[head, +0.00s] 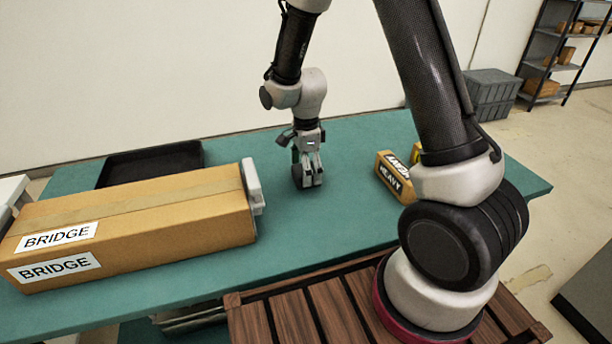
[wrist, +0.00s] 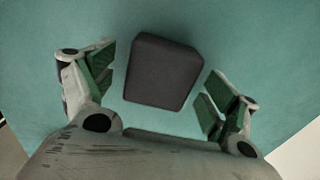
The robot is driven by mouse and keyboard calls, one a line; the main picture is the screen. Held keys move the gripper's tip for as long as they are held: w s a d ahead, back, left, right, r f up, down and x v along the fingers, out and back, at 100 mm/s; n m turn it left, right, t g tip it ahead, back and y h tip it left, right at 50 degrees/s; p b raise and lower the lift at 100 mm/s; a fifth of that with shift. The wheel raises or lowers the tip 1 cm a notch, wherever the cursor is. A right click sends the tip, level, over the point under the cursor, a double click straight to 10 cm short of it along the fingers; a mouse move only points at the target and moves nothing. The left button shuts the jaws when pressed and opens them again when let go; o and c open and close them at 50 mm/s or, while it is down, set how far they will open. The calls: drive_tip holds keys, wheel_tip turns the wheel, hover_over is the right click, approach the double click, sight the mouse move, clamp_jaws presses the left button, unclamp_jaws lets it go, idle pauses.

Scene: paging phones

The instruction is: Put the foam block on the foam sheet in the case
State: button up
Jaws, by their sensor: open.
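A dark grey block with rounded edges (wrist: 162,72), which looks like the foam block, lies on the green tabletop in the wrist view. My gripper (wrist: 159,88) is open, with one green-padded finger on each side of it and gaps between. In the head view my gripper (head: 309,178) points down low over the middle of the table; the block is not clearly told apart from the fingers there. A shallow black tray or case (head: 150,164) lies at the table's back left, partly hidden by a long carton. I cannot make out a foam sheet in it.
The long carton marked BRIDGE (head: 130,222) fills the table's left, with a light grey piece (head: 252,187) at its right end. A yellow-and-black block marked HEAVY (head: 395,178) lies on the right beside my arm. The table (head: 330,222) is clear around my gripper.

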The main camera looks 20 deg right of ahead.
drive_tip(key=shift+f, duration=0.7)
drive_tip(key=c, duration=1)
